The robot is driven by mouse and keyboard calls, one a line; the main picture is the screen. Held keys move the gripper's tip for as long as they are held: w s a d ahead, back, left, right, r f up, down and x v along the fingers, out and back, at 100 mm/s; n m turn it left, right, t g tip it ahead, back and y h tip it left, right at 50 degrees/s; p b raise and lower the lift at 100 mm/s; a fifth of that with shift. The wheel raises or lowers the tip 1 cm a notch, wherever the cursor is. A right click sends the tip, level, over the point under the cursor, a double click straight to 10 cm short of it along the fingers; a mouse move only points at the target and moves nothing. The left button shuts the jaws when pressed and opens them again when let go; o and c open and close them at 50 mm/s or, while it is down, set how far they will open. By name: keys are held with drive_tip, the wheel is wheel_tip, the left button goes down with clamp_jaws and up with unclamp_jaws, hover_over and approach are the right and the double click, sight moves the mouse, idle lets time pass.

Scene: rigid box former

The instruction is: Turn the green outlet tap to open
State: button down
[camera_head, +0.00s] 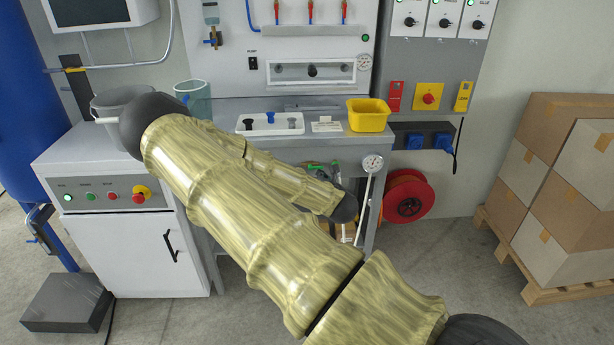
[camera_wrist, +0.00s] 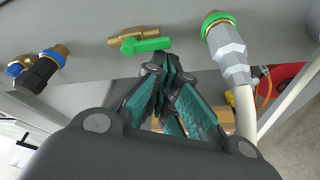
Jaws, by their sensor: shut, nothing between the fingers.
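The green outlet tap (camera_wrist: 146,45) shows in the wrist view as a green lever on a brass body, below a grey panel edge. Its lever lies across the picture, roughly in line with the brass body.
Right of the tap is a grey hose coupling (camera_wrist: 228,50) with a green ring and pale hose. Left is a black and blue fitting (camera_wrist: 40,68).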

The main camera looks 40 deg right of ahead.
idle(0.5)
wheel_tip(320, 180, down, 4)
drive_tip(key=f+b, duration=0.1)
drive_tip(key=b, duration=0.2)
drive_tip(key=w+a+r+v, duration=0.1)
drive_tip(key=v, duration=0.9)
drive_tip(key=shift+r+p, duration=0.2)
drive_tip(key=shift+p, duration=0.25)
drive_tip(key=shift+a+f, duration=0.1)
